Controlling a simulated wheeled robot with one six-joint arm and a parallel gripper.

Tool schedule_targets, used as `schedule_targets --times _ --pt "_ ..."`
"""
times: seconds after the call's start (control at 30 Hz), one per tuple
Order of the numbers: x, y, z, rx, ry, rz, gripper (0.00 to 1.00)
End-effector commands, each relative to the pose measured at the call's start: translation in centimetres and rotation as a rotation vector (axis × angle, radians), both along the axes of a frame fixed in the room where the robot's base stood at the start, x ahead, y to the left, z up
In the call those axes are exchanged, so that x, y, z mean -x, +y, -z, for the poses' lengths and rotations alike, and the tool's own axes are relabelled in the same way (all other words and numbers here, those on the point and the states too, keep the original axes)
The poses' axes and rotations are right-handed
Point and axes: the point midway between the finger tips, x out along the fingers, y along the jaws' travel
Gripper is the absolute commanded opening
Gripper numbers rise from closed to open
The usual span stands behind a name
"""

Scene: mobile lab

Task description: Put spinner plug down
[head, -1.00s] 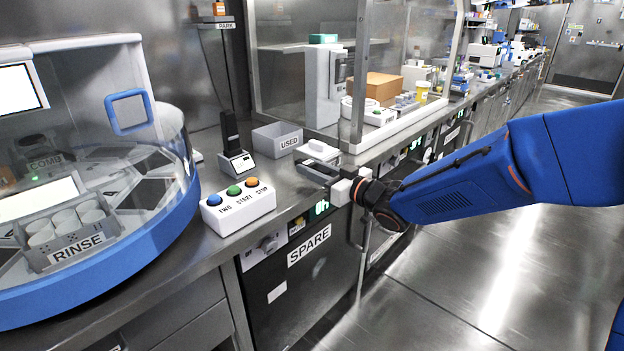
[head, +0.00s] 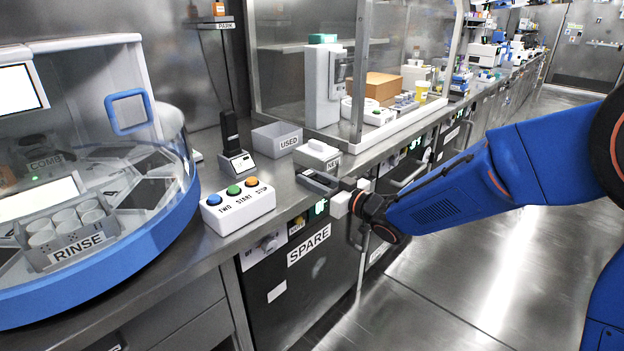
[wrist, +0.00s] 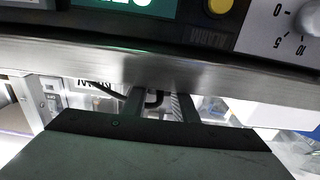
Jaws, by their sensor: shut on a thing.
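My gripper (head: 308,180) is at the front edge of the steel counter, just right of the button box, in the head view. In the wrist view its two dark fingers (wrist: 160,98) point at the counter edge, with a small dark hooked piece between them. This looks like the spinner plug (wrist: 153,98), held in the shut jaws. Most of it is hidden, and I cannot make it out in the head view. Whether it touches the counter I cannot tell.
The button box (head: 238,206) with blue, green and orange buttons stands left of my gripper. The NEW box (head: 317,155) is just behind it, and the grey USED bin (head: 277,139) farther back. The blue-rimmed round machine (head: 120,250) fills the left.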

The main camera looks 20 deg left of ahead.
Motion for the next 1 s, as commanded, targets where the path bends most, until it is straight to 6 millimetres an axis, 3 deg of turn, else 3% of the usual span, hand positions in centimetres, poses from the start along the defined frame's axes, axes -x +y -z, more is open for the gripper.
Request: schedule_targets --times 0.03,0.1,0.13,0.2,0.37,0.5,1.0 --pt "0.1 -0.1 1.3 0.018 0.013 0.0 0.0" --pt "0.2 -0.1 1.5 0.021 0.014 0.0 0.0" --pt "0.2 -0.1 1.5 0.023 0.016 0.0 0.33" --pt "0.2 -0.1 1.7 0.025 0.017 0.0 0.44" --pt "0.2 -0.1 1.5 0.025 0.017 -0.001 0.44" --pt "0.2 -0.1 0.3 0.025 0.015 -0.001 0.44" --pt "3.7 -8.9 0.0 0.017 0.013 0.002 0.44"
